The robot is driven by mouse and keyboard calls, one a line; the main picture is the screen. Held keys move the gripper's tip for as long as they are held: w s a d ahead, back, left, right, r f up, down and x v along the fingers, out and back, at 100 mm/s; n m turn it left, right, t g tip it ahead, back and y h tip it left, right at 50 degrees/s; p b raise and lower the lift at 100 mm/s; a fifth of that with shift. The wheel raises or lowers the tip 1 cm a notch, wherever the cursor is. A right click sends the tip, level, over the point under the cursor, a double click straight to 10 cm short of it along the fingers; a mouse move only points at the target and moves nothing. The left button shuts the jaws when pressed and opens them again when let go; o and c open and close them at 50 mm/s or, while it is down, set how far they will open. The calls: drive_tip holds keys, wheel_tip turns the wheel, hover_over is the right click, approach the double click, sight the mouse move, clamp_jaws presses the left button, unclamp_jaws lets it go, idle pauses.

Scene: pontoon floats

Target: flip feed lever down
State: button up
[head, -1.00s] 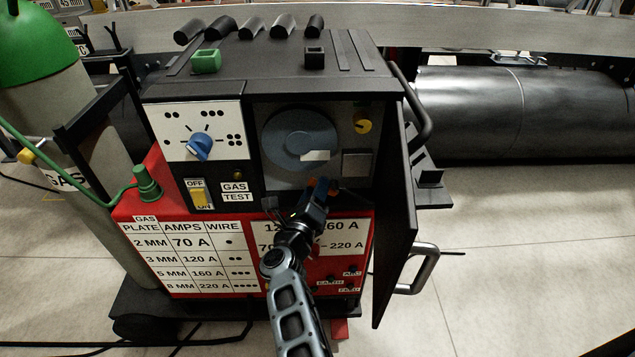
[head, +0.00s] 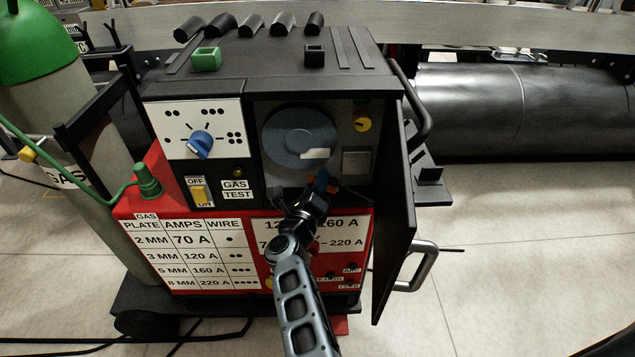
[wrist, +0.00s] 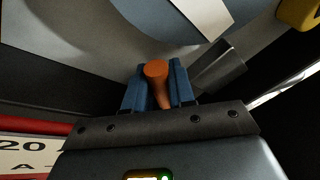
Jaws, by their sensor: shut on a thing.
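The feed lever shows in the wrist view as an orange rounded knob (wrist: 157,72) on a short stem. It stands between the two blue fingers of my gripper (wrist: 158,88), which are shut on it. In the head view my gripper (head: 321,182) reaches into the open compartment of the welding machine, just below the blue-grey wire spool (head: 299,136). Only a speck of orange shows there, and the lever's base and angle are hidden by my fingers and wrist.
The black compartment door (head: 397,215) stands open close to the right of my arm, with a metal handle (head: 424,268). A yellow knob (head: 363,125) sits at the compartment's upper right. A blue dial (head: 200,145) and yellow switch (head: 199,193) are left. A gas cylinder (head: 55,130) stands far left.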

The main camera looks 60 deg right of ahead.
clamp_jaws()
drive_tip(key=f+n+b, duration=0.1)
drive_tip(key=b, duration=0.2)
drive_tip(key=shift+w+a+f, duration=0.15)
drive_tip(key=n+b, duration=0.1)
drive_tip(key=n+h+b, duration=0.1)
drive_tip(key=b, duration=0.1)
drive_tip(key=shift+w+a+f+n+t, duration=0.1)
drive_tip(key=shift+w+f+n+t, duration=0.05)
drive_tip(key=shift+f+n+t, duration=0.2)
drive_tip(key=shift+n+b, duration=0.45)
drive_tip(key=shift+b, duration=0.1)
drive_tip(key=o, duration=0.7)
unclamp_jaws()
drive_tip(key=shift+r, duration=0.15)
